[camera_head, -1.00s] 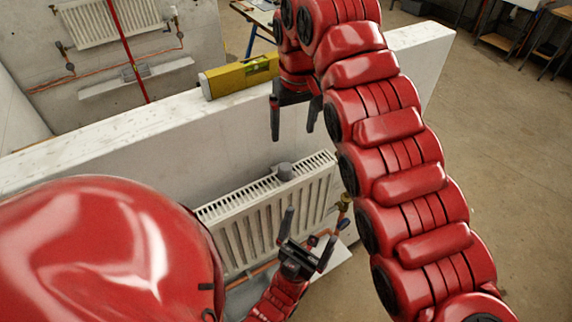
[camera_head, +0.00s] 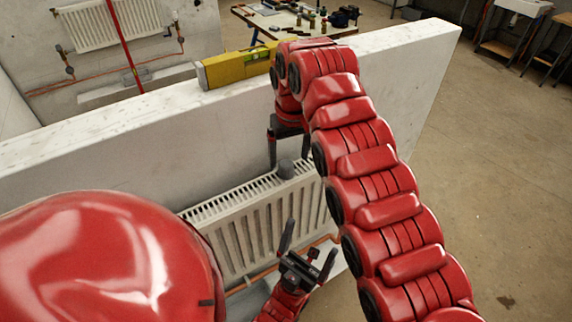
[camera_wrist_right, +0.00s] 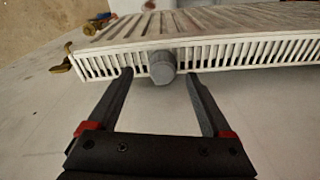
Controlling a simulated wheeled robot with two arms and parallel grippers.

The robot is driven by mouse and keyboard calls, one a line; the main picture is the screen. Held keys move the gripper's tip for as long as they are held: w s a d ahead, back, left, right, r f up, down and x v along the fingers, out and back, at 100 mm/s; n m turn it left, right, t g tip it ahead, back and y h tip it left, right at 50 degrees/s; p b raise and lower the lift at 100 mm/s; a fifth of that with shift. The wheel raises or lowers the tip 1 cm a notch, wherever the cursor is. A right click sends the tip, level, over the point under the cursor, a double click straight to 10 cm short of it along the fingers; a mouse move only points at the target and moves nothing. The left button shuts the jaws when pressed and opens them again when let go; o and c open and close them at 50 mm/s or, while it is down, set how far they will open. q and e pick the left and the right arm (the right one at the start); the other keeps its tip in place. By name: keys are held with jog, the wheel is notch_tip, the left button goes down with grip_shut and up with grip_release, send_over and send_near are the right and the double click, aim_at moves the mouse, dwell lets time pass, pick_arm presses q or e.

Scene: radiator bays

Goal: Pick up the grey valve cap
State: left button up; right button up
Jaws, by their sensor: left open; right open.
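The grey valve cap (camera_head: 285,168) sits on the top grille of the white radiator (camera_head: 255,222), by the low wall. My right gripper (camera_head: 288,152) points down over it, open and partly hidden by its own arm. In the right wrist view the cap (camera_wrist_right: 162,67) is just beyond the open fingertips of the right gripper (camera_wrist_right: 159,76), in line with the gap between them. The fingers look clear of the cap. My left gripper (camera_head: 309,240) is open and empty, pointing up in front of the radiator.
A yellow spirit level (camera_head: 238,70) lies on top of the low white wall (camera_head: 110,140) above the radiator. A copper pipe (camera_head: 262,275) runs below the radiator. A cluttered workbench (camera_head: 300,18) stands behind.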

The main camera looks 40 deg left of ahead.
aim_at(286, 163)
jog(key=f+p, duration=0.1)
jog(key=a+f+p, duration=0.1)
jog(key=f, duration=0.1)
jog(key=shift+f, duration=0.1)
jog(key=shift+w+f, duration=0.1)
jog(key=shift+f, duration=0.2)
grip_shut()
jog(key=shift+r, duration=0.2)
